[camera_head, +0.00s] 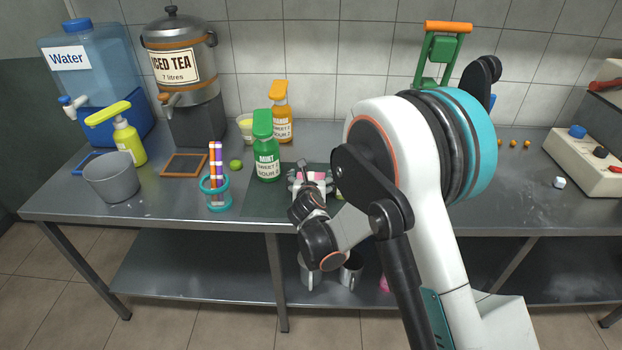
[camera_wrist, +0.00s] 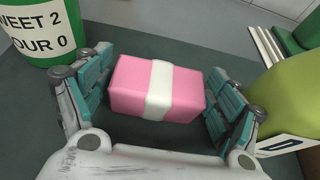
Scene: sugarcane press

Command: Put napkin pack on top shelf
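The napkin pack (camera_wrist: 130,85) is a pink block with a white band, lying on the dark mat in the wrist view. In the head view a bit of its pink (camera_head: 317,176) shows between my fingers. My gripper (camera_wrist: 158,100) is low over the mat, with one teal-padded finger on each side of the pack. The fingers look spread, with narrow gaps to the pack. In the head view my gripper (camera_head: 312,180) is partly covered by my wrist. No shelf above the table is in view.
A green mint bottle (camera_head: 265,155) stands close to the left of my gripper. A yellow-green object (camera_wrist: 285,100) is close by the right finger. Mugs (camera_head: 350,271) are on the lower shelf (camera_head: 190,272).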

